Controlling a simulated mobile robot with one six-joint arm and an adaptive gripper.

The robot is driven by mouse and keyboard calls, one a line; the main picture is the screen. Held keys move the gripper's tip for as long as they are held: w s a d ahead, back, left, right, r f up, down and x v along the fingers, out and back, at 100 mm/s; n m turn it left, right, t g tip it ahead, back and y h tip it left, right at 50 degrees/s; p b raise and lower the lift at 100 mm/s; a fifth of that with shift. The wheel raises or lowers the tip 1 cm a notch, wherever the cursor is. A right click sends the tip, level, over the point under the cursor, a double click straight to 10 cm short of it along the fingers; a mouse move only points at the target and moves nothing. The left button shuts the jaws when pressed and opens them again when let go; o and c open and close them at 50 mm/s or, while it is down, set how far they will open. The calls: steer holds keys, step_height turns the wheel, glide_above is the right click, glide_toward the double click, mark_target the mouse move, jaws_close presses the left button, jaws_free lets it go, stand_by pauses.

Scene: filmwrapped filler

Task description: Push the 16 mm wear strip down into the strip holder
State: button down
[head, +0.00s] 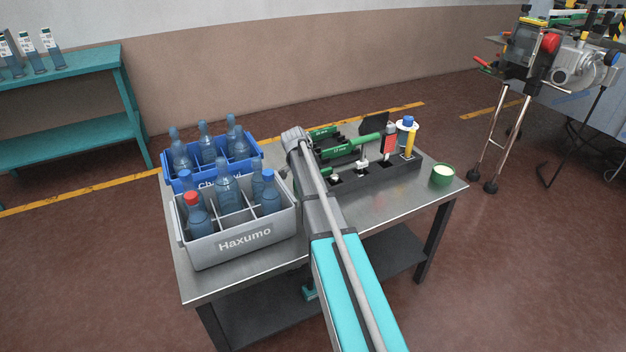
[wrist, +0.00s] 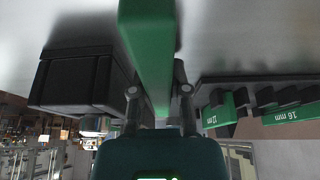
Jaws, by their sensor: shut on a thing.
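In the wrist view a green bar-shaped strip (wrist: 148,45) runs from the top middle down between the two fingers of my gripper (wrist: 157,88), which is shut on it. No size mark shows on it. The black strip holder (wrist: 270,82) is to the right, apart from the strip, with green labels reading 12 mm and 16 mm. In the head view the holder (head: 337,142) stands on the table just right of my arm. My arm hides the gripper there, and I cannot pick out the held strip.
A dark tool block (head: 400,172) carries several upright items; the wrist view shows a dark box (wrist: 78,82) at left. A grey Haxumo crate (head: 245,240) and a blue crate (head: 205,183) hold bottles. A green cup (head: 442,175) stands near the table's right edge.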

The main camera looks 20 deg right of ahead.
steer(key=shift+r, duration=0.1)
stand_by(0.3)
step_height(320, 180, up, 10)
steer(key=p, duration=1)
stand_by(0.7)
step_height(320, 180, up, 18)
steer(key=p, duration=1.8)
steer(key=shift+a, duration=0.1)
